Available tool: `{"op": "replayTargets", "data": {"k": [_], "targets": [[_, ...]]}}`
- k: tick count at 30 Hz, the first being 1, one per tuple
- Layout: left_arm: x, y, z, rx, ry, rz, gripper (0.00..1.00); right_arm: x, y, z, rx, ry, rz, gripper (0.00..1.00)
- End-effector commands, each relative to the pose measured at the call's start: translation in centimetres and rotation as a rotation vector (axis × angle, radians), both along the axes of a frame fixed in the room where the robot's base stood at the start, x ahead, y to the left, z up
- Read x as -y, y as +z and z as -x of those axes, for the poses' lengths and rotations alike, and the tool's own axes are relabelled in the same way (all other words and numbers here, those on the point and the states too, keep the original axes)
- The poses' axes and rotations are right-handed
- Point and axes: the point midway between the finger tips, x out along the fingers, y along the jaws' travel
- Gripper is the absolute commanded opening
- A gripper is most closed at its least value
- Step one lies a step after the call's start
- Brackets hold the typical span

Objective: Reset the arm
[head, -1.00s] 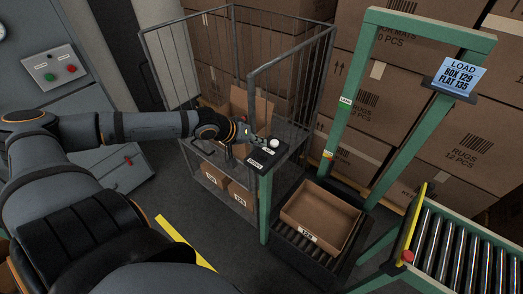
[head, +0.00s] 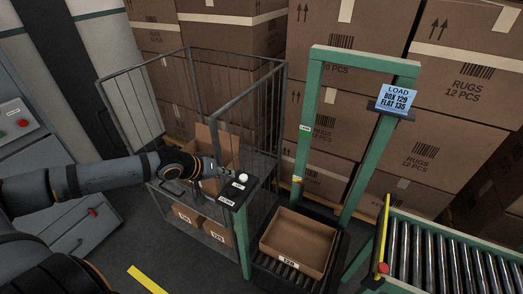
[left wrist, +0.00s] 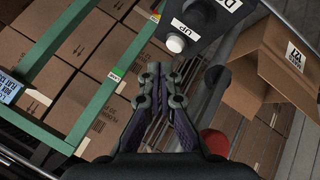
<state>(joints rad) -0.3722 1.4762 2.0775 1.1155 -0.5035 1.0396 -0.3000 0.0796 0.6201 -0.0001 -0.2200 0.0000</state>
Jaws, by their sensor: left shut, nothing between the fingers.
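My left gripper (head: 230,172) reaches in from the left in the head view, close to a black control box (head: 238,190) on top of a green post. A white knob (head: 243,177) stands on that box. In the left wrist view my left gripper (left wrist: 157,75) has its fingertips together with nothing between them. The white knob (left wrist: 175,43) shows just beyond the fingertips, beside an "UP" label, and looks apart from them. My right gripper is not in view.
An open brown box (head: 299,243) sits within the green frame (head: 301,150), beside a roller conveyor (head: 450,262). A wire cage cart (head: 215,80) holding boxes stands behind my left arm. A sign (head: 398,97) reads "LOAD BOX 129 FLAT 135". Stacked cartons fill the back.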

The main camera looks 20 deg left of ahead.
Motion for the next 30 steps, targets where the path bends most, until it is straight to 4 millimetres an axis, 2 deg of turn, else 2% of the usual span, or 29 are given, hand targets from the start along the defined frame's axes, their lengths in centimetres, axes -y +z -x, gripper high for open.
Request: {"op": "replayTargets", "data": {"k": [4,7,12,16,21,30], "targets": [[0.1,-0.3,0.2,-0.002,-0.004,-0.003,0.0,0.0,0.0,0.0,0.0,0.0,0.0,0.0],[1.1,-2.2,1.6,-0.015,-0.043,-0.038,0.0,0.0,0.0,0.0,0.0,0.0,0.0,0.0],[4.4,-7.4,6.5,-0.045,-0.182,-0.208,0.0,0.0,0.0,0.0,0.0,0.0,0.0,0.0],[6.4,-9.8,9.8,-0.075,-0.259,-0.346,0.0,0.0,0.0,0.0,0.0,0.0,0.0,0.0],[7.7,-10.9,13.3,-0.145,-0.304,-0.484,0.0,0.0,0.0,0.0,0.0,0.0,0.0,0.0],[8.3,-11.0,18.6,-0.317,-0.325,-0.591,0.0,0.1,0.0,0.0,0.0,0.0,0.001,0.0]]}}
